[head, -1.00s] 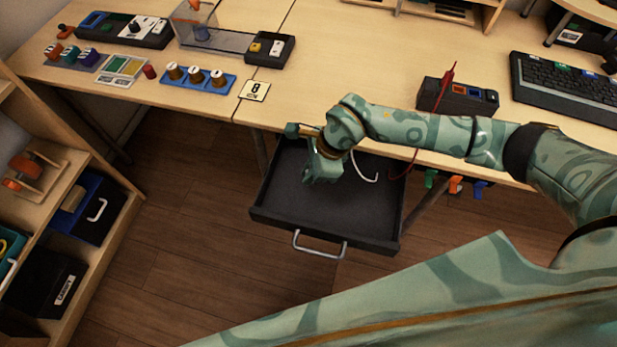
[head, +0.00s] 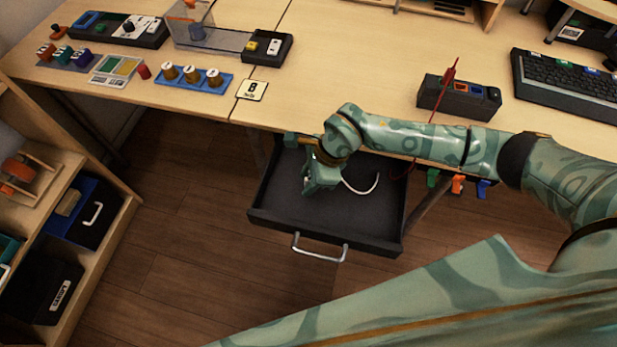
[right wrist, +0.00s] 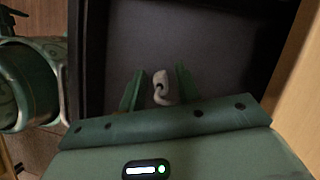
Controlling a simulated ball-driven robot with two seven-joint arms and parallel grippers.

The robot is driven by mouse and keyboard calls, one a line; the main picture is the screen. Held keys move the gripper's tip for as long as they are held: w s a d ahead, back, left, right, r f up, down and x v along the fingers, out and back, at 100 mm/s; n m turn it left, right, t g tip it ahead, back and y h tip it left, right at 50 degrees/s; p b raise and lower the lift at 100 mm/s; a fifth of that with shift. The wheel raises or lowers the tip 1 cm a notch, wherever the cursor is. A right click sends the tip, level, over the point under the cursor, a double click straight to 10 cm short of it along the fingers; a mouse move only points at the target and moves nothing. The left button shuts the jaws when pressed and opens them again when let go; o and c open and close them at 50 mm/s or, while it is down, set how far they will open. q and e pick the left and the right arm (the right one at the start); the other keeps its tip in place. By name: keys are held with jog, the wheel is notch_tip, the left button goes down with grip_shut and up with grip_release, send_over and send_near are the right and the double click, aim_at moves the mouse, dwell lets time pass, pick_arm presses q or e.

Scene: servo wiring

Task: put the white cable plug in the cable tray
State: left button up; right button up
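The cable tray looks to be the open black drawer (head: 280,208) under the table's front edge, with a silver handle (head: 320,247). My right gripper (head: 316,188) points down over the drawer's inside. In the right wrist view, the white plug (right wrist: 161,84) sits between the two green fingers of my right gripper (right wrist: 160,88), with a visible gap on each side, so the gripper looks open around it. A white cable (head: 365,188) curves out to the right of the gripper in the head view, where the plug itself is hidden. My left gripper is not in view.
A black box with a red probe (head: 458,98) stands on the tabletop to the right. Coloured clips (head: 457,184) hang under the table edge. A shelf with bins (head: 90,215) stands at left. Most of the drawer floor is bare.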

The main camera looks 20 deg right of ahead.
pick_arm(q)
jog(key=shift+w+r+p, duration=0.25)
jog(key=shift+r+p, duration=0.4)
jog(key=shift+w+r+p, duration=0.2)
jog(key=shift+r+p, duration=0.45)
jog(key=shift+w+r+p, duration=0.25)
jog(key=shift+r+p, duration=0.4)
pick_arm(e)
jog(key=v, duration=1.2)
jog(key=shift+a, duration=0.1)
